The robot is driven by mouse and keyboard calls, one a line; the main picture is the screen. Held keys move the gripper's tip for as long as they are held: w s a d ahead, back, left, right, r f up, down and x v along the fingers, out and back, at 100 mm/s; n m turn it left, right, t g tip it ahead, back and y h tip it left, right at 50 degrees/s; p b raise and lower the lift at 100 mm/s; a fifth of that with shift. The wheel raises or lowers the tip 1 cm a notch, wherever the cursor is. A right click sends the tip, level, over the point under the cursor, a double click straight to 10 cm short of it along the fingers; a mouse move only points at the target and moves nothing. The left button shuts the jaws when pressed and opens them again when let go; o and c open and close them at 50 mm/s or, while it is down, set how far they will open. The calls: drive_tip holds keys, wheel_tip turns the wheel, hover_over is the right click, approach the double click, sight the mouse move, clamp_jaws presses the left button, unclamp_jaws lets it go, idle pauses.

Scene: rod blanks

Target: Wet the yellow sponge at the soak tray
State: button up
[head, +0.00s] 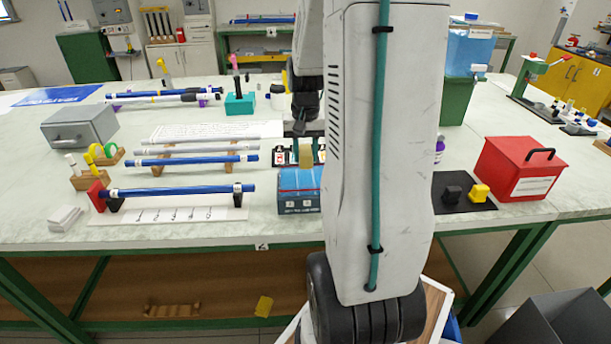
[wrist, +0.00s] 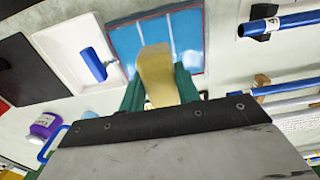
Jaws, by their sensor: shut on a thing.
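My gripper (wrist: 157,88) has green fingers and is shut on a pale yellow block, which looks like the sponge (wrist: 154,72). In the head view the sponge (head: 306,153) hangs just above the far edge of a blue box-like tray (head: 300,181) with labels on its front. In the wrist view the blue tray (wrist: 188,37) has a thin red rim and lies beyond the sponge's end. The sponge covers part of it. I cannot tell whether the sponge touches the tray. My arm hides what lies right of the tray in the head view.
Blue rods (head: 180,191) on stands lie left of the tray. A black mat (head: 448,205) with a yellow and a black block, and a red box (head: 521,168), are at right. A white tray (wrist: 60,38) and a purple-labelled bottle (wrist: 45,125) show in the wrist view.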

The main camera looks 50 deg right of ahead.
sight(305, 150)
drive_tip(key=shift+r, duration=0.1)
drive_tip(key=shift+r, duration=1.9)
